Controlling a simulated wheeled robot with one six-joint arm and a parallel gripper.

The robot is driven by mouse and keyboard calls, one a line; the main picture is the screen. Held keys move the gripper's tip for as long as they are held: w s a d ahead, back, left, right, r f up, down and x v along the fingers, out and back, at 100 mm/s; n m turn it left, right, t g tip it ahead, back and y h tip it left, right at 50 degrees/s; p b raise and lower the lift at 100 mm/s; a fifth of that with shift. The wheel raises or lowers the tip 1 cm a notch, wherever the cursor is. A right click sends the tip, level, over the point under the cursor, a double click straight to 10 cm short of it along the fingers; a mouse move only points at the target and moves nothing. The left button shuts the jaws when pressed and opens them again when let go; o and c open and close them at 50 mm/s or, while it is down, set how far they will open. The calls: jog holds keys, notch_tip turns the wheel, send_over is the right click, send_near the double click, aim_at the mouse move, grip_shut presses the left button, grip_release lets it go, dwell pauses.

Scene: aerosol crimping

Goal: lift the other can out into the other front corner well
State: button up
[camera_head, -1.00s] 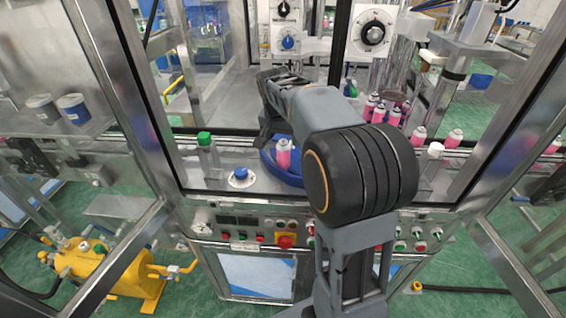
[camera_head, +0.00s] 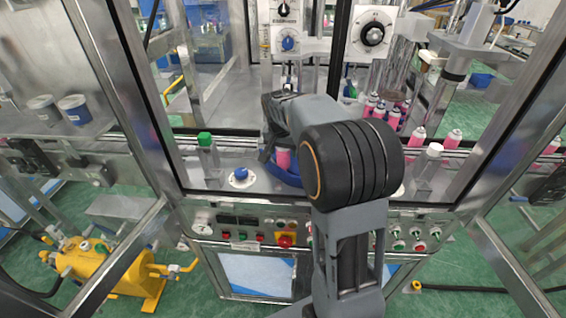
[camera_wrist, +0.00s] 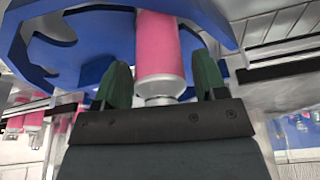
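A pink can (camera_head: 284,158) with a silver top stands in a blue star-shaped holder (camera_head: 262,165) behind the front opening of the machine. My gripper (camera_head: 277,145) is low over this can and hides its top in the head view. In the wrist view, the pink can (camera_wrist: 160,50) sits between the two green fingers of my gripper (camera_wrist: 161,82), with its silver neck towards the palm. The fingers are open, with a narrow gap on each side of the can. The blue holder (camera_wrist: 90,40) curves round the can.
A clear post with a green cap (camera_head: 205,139) stands left, and a white-capped post (camera_head: 434,150) stands right. Several pink cans (camera_head: 376,108) stand behind right. Metal frame posts border the opening.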

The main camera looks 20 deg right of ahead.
jog(key=c, duration=1)
jog(key=shift+r, duration=0.1)
